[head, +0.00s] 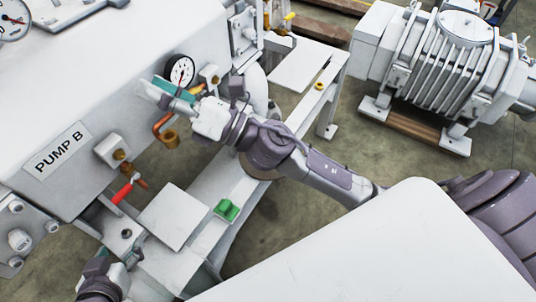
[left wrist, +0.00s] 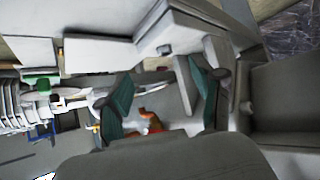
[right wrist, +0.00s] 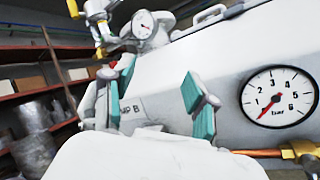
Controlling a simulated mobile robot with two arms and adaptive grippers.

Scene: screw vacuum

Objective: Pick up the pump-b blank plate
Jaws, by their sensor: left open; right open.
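A flat white square plate (head: 173,217) lies on the white frame below the "PUMP B" label (head: 60,150); I take it for the pump-b blank plate. A flat white panel (left wrist: 98,55), likely the same plate, shows in the left wrist view. My left gripper (head: 122,255) is low at the left in the head view, open and apart from the plate; its teal pads (left wrist: 160,98) show spread in the left wrist view. My right gripper (head: 165,93) is open, near the pressure gauge (head: 180,71) on the pump housing; its pads (right wrist: 155,100) are apart with nothing held.
A green block (head: 226,209) sits right of the plate. A red-handled valve (head: 121,193) and copper pipe fittings (head: 168,135) stick out near the left gripper and plate. Another white plate (head: 300,66) lies on the frame at the back. A ribbed pump (head: 450,60) stands at the right.

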